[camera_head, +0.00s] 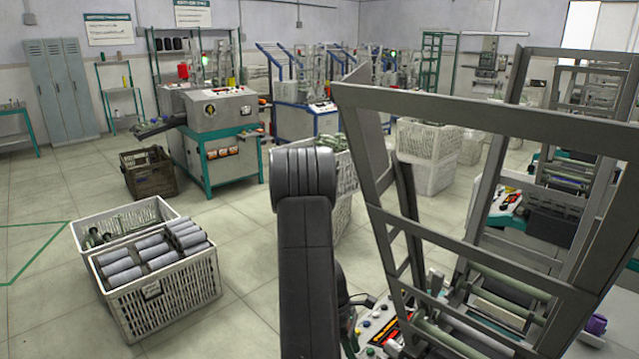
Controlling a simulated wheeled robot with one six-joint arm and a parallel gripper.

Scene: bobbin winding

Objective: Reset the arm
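My dark grey arm rises upright from the bottom centre of the head view, with its rounded joint near the middle. The lower parts of the arm run out of the frame or are hidden behind this link. My gripper cannot be made out, so I cannot tell what it is doing.
A grey metal machine frame (373,160) stands close on my right, above a control panel (380,333). White crates (165,306) with grey bobbins (155,255) sit on the floor at left. A brown crate (148,178) and a winding machine (215,125) stand behind. Floor (240,235) between is clear.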

